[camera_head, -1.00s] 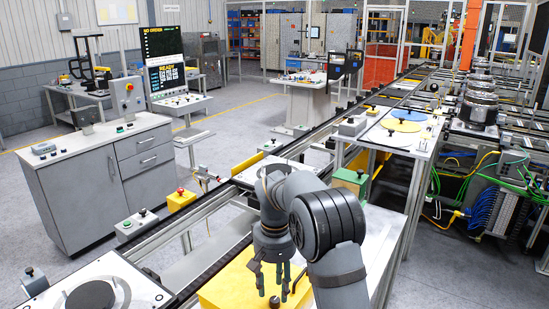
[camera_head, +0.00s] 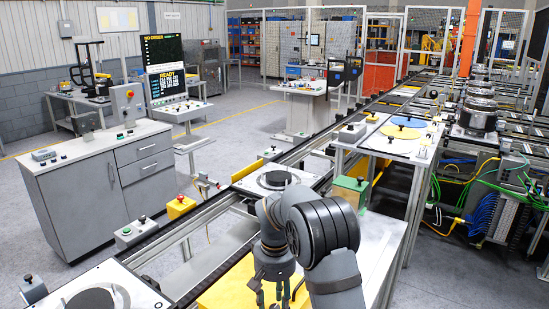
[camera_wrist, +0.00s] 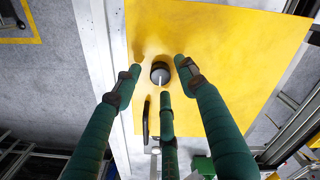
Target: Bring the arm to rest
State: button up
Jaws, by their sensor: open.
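My gripper (camera_head: 274,294) shows at the bottom middle of the head view, its fingertips cut off by the frame edge. A thin black handle-like part (camera_wrist: 146,120) lies near the lower finger.
A pallet with a dark disc (camera_head: 273,180) sits on the conveyor just behind my arm. Another pallet (camera_head: 140,291) is at the lower left. A green box (camera_head: 350,190) and a table with yellow and blue discs (camera_head: 400,146) stand to the right. A grey cabinet (camera_head: 90,195) stands left.

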jog(key=shift+w+f+m, duration=0.1)
jog(key=shift+f+m, duration=0.3)
jog(key=shift+m, duration=0.8)
jog(key=m, duration=0.2)
jog(key=shift+r+m, duration=0.1)
jog(key=shift+m, duration=0.3)
jog(key=m+p, duration=0.1)
jog(key=m, duration=0.3)
jog(key=m+p, duration=0.1)
jog(key=m, duration=0.3)
jog(key=shift+r+p, duration=0.15)
jog(key=shift+p, duration=0.25)
jog(key=m+p, duration=0.2)
jog(key=m, duration=0.2)
jog(key=shift+m+p, duration=0.4)
jog(key=shift+r+b, duration=0.2)
jog(key=shift+b, duration=0.15)
jog(key=shift+r, duration=0.75)
jog(key=shift+a, duration=0.1)
